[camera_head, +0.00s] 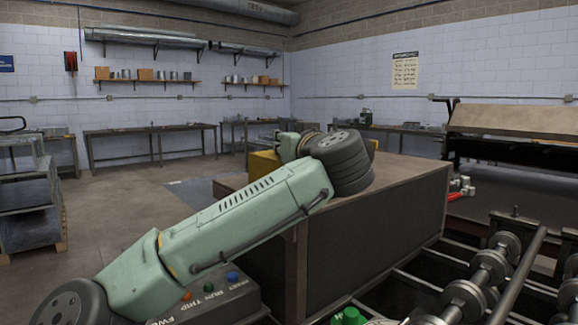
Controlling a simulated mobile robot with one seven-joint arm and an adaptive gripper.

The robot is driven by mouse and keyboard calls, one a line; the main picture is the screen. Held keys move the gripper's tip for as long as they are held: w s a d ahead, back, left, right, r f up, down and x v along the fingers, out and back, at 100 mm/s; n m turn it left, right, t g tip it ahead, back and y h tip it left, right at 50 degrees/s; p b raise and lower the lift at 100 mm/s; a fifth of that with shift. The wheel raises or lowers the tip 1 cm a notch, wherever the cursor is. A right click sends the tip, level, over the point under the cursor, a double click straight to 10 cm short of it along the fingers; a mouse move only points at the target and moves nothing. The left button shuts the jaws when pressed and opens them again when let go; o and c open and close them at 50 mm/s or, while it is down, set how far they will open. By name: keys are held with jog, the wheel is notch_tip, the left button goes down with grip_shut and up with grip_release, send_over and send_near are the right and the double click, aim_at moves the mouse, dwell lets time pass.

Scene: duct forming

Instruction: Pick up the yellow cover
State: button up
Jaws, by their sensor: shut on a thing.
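A yellow thing, likely the yellow cover (263,163), shows behind my arm at the far end of a large brown-topped bench (415,172). Only its left part and a small bit to the right of my arm's dark grey joint are visible. My green arm reaches from the lower left up to the bench and hides the middle of it. My gripper is hidden behind my own arm, so its fingers and their contact with the cover cannot be seen. Whether the cover rests on the bench or is raised above it cannot be told.
A roller machine with metal shafts (470,295) fills the lower right. A control box with coloured buttons (215,300) stands below my arm. A large machine (515,135) stands at the right. Workbenches (150,132) line the back wall. Open floor (115,215) lies at the left.

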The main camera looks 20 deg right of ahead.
grip_shut()
dwell(0.4)
jog(key=shift+r, duration=0.15)
